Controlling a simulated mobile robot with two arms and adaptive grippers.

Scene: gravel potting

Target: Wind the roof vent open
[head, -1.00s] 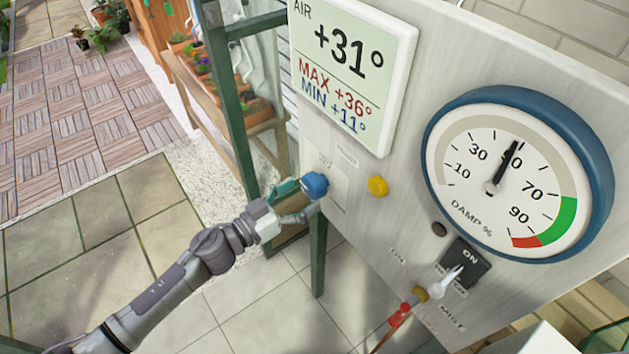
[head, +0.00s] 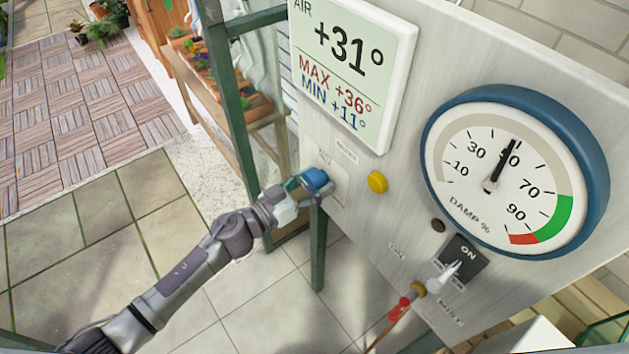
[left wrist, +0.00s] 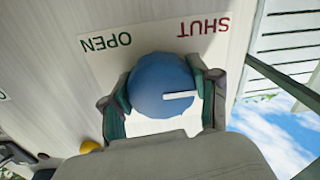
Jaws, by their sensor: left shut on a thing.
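A round blue knob (head: 316,180) sits at the left edge of the grey control panel (head: 345,215). My left gripper (head: 303,187) is shut on it, coming in from the left. In the left wrist view the knob (left wrist: 155,80) lies between the two green fingers (left wrist: 163,103). A white pointer bar (left wrist: 181,95) on the knob points right in that picture. The OPEN label (left wrist: 105,42) and the red SHUT label (left wrist: 204,27) show upside down above it. The roof vent cannot be made out. My right gripper is not in view.
An AIR display (head: 350,75) is above. A green post (head: 228,90) and a plant bench (head: 205,90) stand at the left.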

